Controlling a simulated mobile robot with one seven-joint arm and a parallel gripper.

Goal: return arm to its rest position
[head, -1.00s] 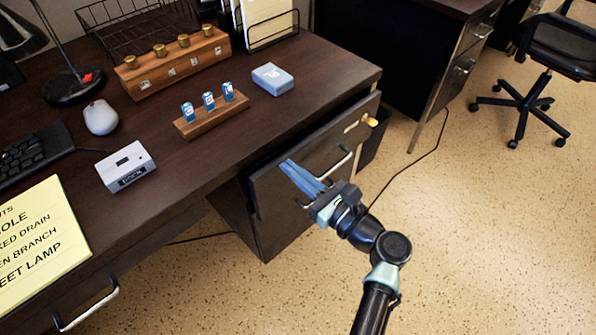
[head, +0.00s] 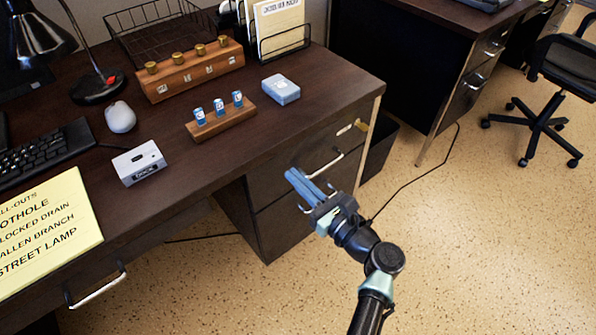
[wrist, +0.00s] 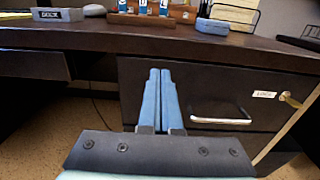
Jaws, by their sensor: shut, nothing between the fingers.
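My gripper (head: 291,175) is in front of the desk's right-hand drawers, with its blue fingers together and nothing between them. In the wrist view the two fingers (wrist: 160,75) lie side by side, pointing at the desk. The upper drawer (head: 297,178) looks flush with the desk front. Its metal handle (head: 325,166) is just right of the fingers in the head view, and the handle also shows in the wrist view (wrist: 220,118). I cannot tell any contact between fingers and drawer.
The desk top (head: 235,165) holds a wooden stand with three blue-labelled vials (head: 220,115), a blue-grey box (head: 281,89), a grey dock (head: 139,163), a mouse (head: 120,117) and a yellow sheet (head: 45,235). Open floor (head: 480,250) lies to the right, with an office chair (head: 550,100) beyond.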

